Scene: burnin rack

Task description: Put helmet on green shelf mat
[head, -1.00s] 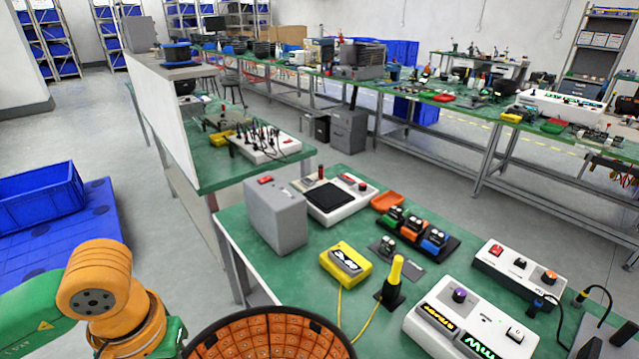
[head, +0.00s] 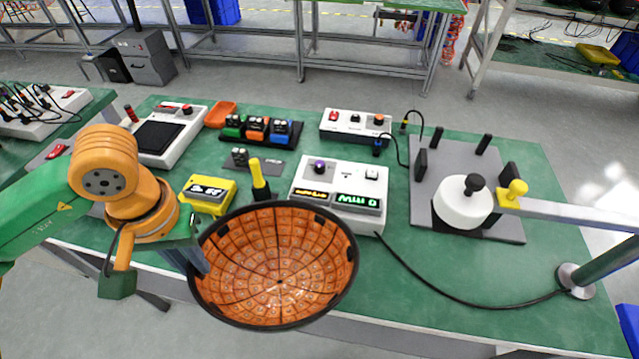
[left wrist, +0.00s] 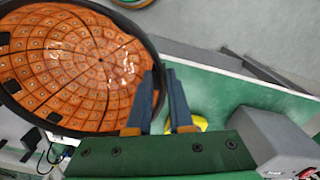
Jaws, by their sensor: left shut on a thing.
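The helmet (head: 275,265) is a round bowl with a black rim and an orange, gridded inside. It is held with its open side up, in front of and above the near edge of the green bench. My left gripper (head: 197,262) is shut on its left rim. In the left wrist view the helmet (left wrist: 75,62) fills the upper left, with its rim at the fingers (left wrist: 160,85). I cannot pick out a separate green shelf mat; the green bench top (head: 440,285) is visible. My right gripper is not in view.
On the bench stand a yellow meter (head: 207,196), a white box with displays (head: 340,190), a switch box (head: 355,126), a grey plate fixture (head: 430,190) with a white round part, and a metal post (head: 605,262). A black cable crosses the bench's right part.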

